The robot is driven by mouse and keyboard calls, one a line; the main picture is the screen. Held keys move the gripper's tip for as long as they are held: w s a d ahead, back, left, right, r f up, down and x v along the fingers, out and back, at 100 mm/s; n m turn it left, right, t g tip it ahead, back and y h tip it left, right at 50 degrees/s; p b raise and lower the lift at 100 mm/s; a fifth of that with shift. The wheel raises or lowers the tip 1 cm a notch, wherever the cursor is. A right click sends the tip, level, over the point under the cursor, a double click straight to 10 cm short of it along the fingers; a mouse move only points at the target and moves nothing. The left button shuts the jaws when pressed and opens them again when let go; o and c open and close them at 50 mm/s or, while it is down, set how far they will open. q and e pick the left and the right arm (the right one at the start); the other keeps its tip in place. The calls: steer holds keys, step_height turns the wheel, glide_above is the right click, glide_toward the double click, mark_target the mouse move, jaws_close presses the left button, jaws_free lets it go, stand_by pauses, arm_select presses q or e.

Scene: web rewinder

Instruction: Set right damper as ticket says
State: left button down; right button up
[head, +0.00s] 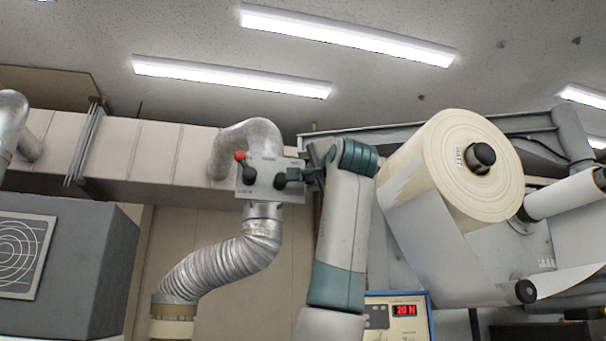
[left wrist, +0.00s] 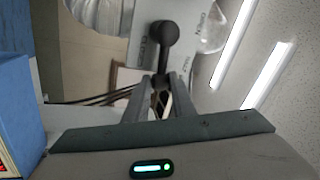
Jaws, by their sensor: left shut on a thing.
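The damper (head: 262,192) is a grey plate on a silver duct at mid-height in the head view, with printed marks too small to read there. Its black lever (head: 280,181) points right, towards my left gripper (head: 308,175). In the left wrist view the fingertips of my left gripper (left wrist: 160,85) are shut on the end of the black lever (left wrist: 166,37). The printed marks on the plate (left wrist: 196,60) show sideways there; one seems to read OPEN, another CLOSED. A red knob (head: 240,156) and a dark knob (head: 249,175) sit at the plate's left. No ticket shows. My right gripper is out of view.
A flexible silver hose (head: 225,262) hangs below the damper, and a silver elbow (head: 245,140) rises behind it. A large paper roll (head: 440,175) stands close right of my left arm. A grey cabinet (head: 70,260) is at left.

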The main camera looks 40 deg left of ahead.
arm_select(q)
steer(key=shift+f+m+b, duration=0.35)
steer(key=shift+f+m, duration=0.05)
steer(key=shift+m, duration=0.2)
steer(key=shift+f+m+t, duration=0.1)
steer(key=shift+m+t, duration=0.2)
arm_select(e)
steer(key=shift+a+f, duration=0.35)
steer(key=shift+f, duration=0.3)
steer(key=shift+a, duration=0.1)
arm_select(q)
steer(key=c, duration=1.5)
jaws_free()
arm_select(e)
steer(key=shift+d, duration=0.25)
arm_select(q)
steer(key=shift+s+d, duration=0.1)
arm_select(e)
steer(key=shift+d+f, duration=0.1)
